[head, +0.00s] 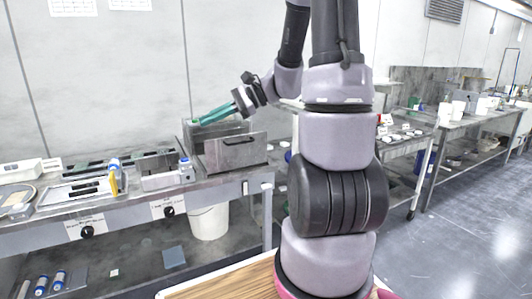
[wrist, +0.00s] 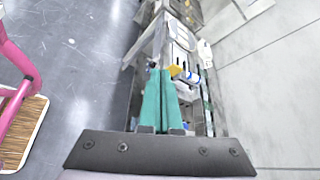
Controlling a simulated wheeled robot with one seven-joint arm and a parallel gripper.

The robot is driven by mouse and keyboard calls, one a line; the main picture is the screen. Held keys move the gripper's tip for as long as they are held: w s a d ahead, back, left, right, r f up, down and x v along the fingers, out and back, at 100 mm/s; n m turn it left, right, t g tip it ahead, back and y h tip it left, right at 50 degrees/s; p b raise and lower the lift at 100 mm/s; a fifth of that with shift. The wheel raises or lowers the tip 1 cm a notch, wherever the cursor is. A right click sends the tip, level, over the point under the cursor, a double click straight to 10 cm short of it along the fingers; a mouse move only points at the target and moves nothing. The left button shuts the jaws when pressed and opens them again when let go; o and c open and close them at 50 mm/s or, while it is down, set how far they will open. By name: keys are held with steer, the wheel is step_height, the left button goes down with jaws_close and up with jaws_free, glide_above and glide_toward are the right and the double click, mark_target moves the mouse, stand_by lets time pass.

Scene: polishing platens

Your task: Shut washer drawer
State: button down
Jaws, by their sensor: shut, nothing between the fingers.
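The washer drawer's grey metal front (head: 236,153), with a dark handle slot near its top, is at the right end of the near bench. It stands out in front of a grey metal housing (head: 190,136), and the drawer looks pulled out; how far is hard to tell. My gripper (head: 198,122), with teal fingers, is above the housing, up and left of the drawer front, and points left. The fingers are together and empty. In the wrist view the gripper (wrist: 160,72) points along the bench, and I cannot make out the drawer there.
The near bench (head: 130,208) holds trays, a blue-and-white bottle (head: 115,167) and a yellow item left of the drawer. A white bucket (head: 209,221) stands below it. More benches with cups line the wall at right. The grey floor (head: 440,240) at right is clear.

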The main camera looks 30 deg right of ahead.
steer(key=w+d+f+m+t+y, duration=0.1)
steer(key=w+d+f+m+t, duration=0.25)
steer(key=w+d+m, duration=0.2)
steer(key=m+t+h, duration=1.1)
steer(key=m+h, duration=0.3)
steer(key=m, duration=0.3)
glide_toward(263, 149)
steer(key=shift+n, duration=0.25)
steer(key=w, duration=0.7)
steer(key=shift+d+r, duration=0.1)
steer(key=shift+r, duration=0.1)
